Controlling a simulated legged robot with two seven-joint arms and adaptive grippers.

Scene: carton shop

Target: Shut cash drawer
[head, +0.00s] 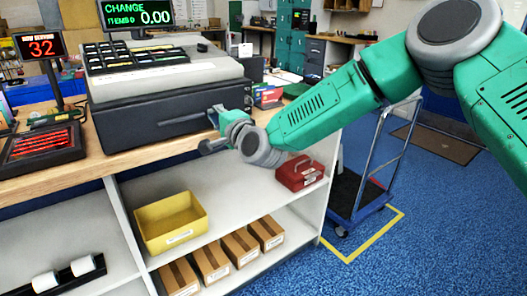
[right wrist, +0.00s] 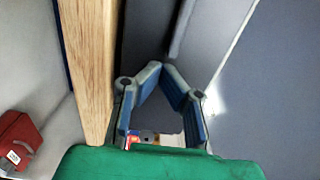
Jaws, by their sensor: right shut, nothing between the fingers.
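The black cash drawer (head: 150,120) sits on the wooden counter under the grey cash register (head: 160,70). Its dark front faces me and looks in or nearly in; I cannot tell whether a small gap is left. My right gripper (head: 213,128) is at the right part of the drawer front, by the counter edge. In the right wrist view, the gripper (right wrist: 165,82) has its blue-padded fingers drawn together with nothing between them, close to the dark drawer surface (right wrist: 145,35). I cannot tell whether they touch it. My left gripper is out of view.
The wooden counter edge (right wrist: 95,65) runs close beside the right gripper. Below are shelves with a yellow bin (head: 170,222) and a red box (head: 299,173). A blue trolley (head: 352,205) stands at right.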

